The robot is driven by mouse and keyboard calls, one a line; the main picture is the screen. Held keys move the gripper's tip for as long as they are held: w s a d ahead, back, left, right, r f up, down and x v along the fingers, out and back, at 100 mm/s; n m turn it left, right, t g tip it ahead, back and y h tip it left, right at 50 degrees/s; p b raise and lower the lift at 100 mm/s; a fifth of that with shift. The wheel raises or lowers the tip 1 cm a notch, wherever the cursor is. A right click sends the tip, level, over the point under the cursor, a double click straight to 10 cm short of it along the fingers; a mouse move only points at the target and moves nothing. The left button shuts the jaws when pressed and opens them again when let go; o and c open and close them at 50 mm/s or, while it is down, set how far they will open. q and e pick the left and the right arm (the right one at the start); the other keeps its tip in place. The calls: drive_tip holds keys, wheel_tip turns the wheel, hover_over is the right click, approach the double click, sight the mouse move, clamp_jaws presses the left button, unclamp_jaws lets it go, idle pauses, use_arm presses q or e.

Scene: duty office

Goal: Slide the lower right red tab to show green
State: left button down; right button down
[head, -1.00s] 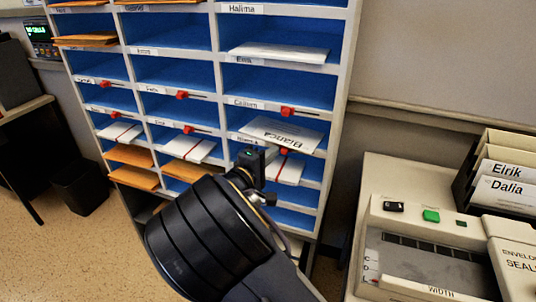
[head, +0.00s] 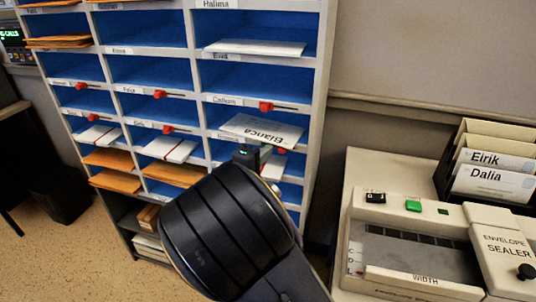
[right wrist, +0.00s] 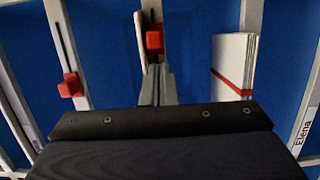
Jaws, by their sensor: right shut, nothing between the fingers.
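The lower right red tab (head: 281,151) shows partly in the head view, just right of my right gripper (head: 264,154). In the right wrist view the tab (right wrist: 154,40) is directly ahead of the shut, empty fingertips (right wrist: 157,68). The fingers are at its near side; I cannot tell whether they touch it. A length of slot shows beyond the tab. I see no green on it. The upper right red tab (head: 266,106) sits one row above, further left along its slot; it is also in the wrist view (right wrist: 70,86). My left gripper is not in view.
The sorting rack (head: 313,110) has blue compartments with envelopes and other red tabs (head: 160,94). A red-banded envelope (right wrist: 232,66) lies close beside my fingers. A Bianca envelope (head: 262,130) sticks out above them. An envelope sealer (head: 420,245) stands at the right.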

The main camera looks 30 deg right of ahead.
drive_tip(key=a, duration=0.1)
drive_tip(key=w+a, duration=0.1)
drive_tip(key=a, duration=0.1)
drive_tip(key=shift+w+a, duration=0.2)
drive_tip(key=shift+w, duration=0.2)
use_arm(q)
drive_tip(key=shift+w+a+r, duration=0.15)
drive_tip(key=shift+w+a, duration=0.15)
use_arm(e)
drive_tip(key=v, duration=0.8)
drive_tip(key=shift+s, duration=0.35)
